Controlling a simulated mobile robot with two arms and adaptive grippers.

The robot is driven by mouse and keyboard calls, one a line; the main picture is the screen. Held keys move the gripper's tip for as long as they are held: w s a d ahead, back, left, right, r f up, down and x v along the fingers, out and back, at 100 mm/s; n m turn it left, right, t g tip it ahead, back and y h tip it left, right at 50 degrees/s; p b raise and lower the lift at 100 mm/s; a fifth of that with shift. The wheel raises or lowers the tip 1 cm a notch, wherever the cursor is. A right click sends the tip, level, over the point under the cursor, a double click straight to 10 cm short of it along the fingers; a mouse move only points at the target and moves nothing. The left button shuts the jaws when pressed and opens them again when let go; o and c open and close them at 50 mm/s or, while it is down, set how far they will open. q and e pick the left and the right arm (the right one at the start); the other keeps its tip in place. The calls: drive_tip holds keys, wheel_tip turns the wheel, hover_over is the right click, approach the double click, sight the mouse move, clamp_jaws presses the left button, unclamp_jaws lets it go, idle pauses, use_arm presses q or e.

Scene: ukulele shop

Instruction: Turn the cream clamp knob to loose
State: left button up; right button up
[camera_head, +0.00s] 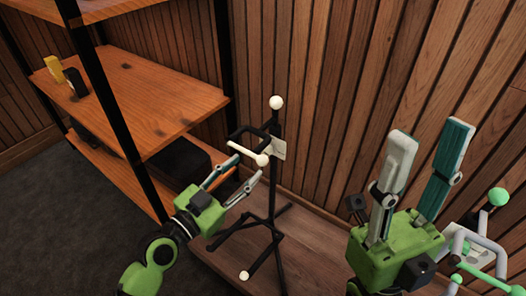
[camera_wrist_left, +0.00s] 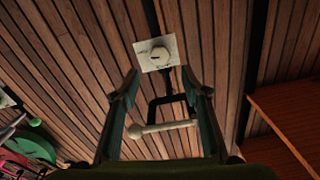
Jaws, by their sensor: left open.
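A black stand (camera_head: 272,190) stands on the wooden platform by the wall. A pale square plate (camera_head: 279,149) is on its upright; in the left wrist view this plate (camera_wrist_left: 170,42) carries a cream round knob (camera_wrist_left: 158,55) with a small dark mark. In the head view I cannot make out that knob. A cream bar with a ball end (camera_head: 262,160) sits just in front of the plate, and also shows in the left wrist view (camera_wrist_left: 160,128). My left gripper (camera_head: 247,169) is open close to the bar, its fingers apart. My right gripper (camera_head: 428,138) is open and empty, fingers upward.
A wooden shelf (camera_head: 150,110) with black posts is at the left, holding a yellow box (camera_head: 54,69). A slatted wall (camera_head: 330,80) stands close behind the stand. A green-knobbed stand (camera_head: 480,255) is at the right, by my right gripper.

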sight(264, 151)
use_arm(q)
drive_tip(key=b+x, duration=0.1)
drive_tip(key=x, duration=0.7)
drive_tip(key=shift+w+d, duration=0.1)
drive_tip(key=shift+w, duration=0.05)
drive_tip(key=c, duration=1.1)
